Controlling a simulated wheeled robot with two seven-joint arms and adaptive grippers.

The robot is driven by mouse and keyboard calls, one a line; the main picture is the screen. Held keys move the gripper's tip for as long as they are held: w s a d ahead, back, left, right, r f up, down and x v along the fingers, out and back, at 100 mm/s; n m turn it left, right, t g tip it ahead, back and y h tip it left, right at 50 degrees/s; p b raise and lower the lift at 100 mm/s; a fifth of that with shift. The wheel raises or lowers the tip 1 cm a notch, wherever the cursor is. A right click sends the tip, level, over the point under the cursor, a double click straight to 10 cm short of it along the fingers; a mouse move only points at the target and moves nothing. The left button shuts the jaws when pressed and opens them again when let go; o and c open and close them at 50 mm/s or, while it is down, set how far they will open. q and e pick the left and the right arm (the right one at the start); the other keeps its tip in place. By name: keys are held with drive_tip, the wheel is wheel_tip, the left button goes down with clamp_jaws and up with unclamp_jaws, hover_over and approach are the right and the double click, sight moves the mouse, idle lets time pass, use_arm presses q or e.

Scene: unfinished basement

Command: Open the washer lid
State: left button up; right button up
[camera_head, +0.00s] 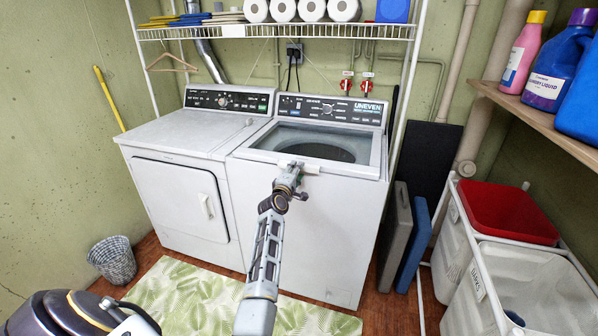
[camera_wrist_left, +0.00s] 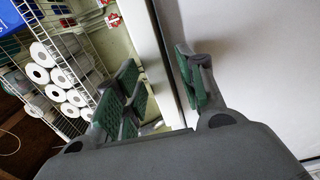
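The white washer (camera_head: 335,215) stands to the right of the dryer, against the back wall. Its lid (camera_head: 318,143) has a pale frame around a dark see-through window and looks closed and flat. My left gripper (camera_head: 298,170) is at the middle of the lid's front edge. In the left wrist view, the green-padded fingers of my left gripper (camera_wrist_left: 158,78) are spread apart on either side of a pale edge at the washer front. I cannot tell whether a finger touches it. The arm hides part of the washer front. My right gripper is out of view.
The white dryer (camera_head: 185,150) adjoins on the left. A wire shelf (camera_head: 270,32) crosses above the machines. Folded boards (camera_head: 395,235) lean right of the washer, near hampers (camera_head: 530,285). A wooden shelf (camera_head: 540,118) holds bottles. A leafy rug (camera_head: 195,295) covers the floor in front.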

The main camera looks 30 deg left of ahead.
use_arm(q)
drive_tip(key=shift+r, duration=0.1)
drive_tip(key=shift+c, duration=0.6)
drive_tip(key=c, duration=0.7)
clamp_jaws()
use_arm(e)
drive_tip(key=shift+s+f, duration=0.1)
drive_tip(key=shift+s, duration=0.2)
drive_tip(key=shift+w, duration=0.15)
